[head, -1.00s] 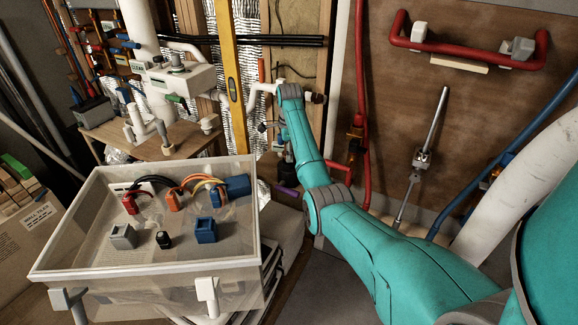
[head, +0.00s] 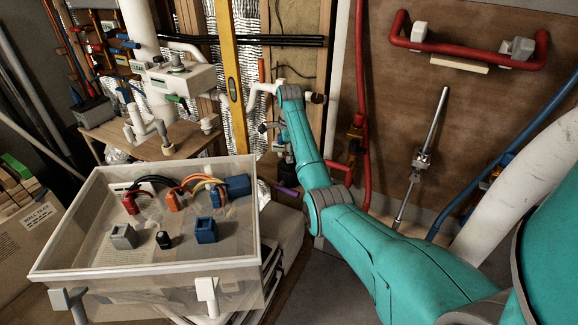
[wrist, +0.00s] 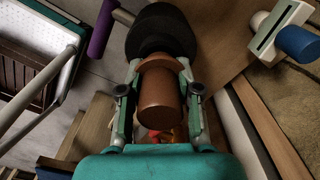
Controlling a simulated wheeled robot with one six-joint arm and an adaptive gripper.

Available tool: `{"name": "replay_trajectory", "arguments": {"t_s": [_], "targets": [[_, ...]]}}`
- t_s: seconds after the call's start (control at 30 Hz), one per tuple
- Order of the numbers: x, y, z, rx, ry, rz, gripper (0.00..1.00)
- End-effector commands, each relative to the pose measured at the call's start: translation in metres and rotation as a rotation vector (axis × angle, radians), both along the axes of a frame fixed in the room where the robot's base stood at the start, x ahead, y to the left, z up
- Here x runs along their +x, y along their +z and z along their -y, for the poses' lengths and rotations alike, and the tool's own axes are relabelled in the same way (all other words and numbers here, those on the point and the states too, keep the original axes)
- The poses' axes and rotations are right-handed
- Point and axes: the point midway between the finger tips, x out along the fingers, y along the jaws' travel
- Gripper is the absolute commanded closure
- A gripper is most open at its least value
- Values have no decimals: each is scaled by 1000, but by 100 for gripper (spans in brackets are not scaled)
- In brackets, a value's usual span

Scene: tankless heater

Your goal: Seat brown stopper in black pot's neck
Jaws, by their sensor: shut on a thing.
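In the wrist view the brown stopper (wrist: 161,97), a cylinder with a wider collar, is held between the two fingers of my gripper (wrist: 158,72). My gripper is shut on it. The black pot (wrist: 160,32) is a dark round shape just beyond the stopper's far end. The stopper's far end overlaps the pot in this view and hides its neck, so I cannot tell whether they touch or the stopper is inside. In the head view a dark shape that may be the pot (head: 287,162) shows beside my arm. The stopper is not clear there.
A purple rod (wrist: 101,30) lies left of the pot. A white fitting with a blue end (wrist: 297,43) is at the right. A clear bin (head: 150,266) with connectors stands left of my arm. Red pipe (head: 366,100) runs up the wall at right.

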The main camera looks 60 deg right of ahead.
Motion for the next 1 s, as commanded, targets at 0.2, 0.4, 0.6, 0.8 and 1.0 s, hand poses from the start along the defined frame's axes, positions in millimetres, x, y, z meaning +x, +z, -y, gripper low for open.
{"name": "replay_trajectory", "arguments": {"t_s": [0.2, 0.4, 0.6, 0.8, 1.0], "targets": [[0, -2, 0, 0, 0, 0, 100], [0, -4, 0, 0, 0, 0, 100], [0, -7, 0, 0, 0, 0, 100], [0, -9, 0, 0, 0, 0, 100], [0, -9, 0, 0, 0, 0, 56]]}}
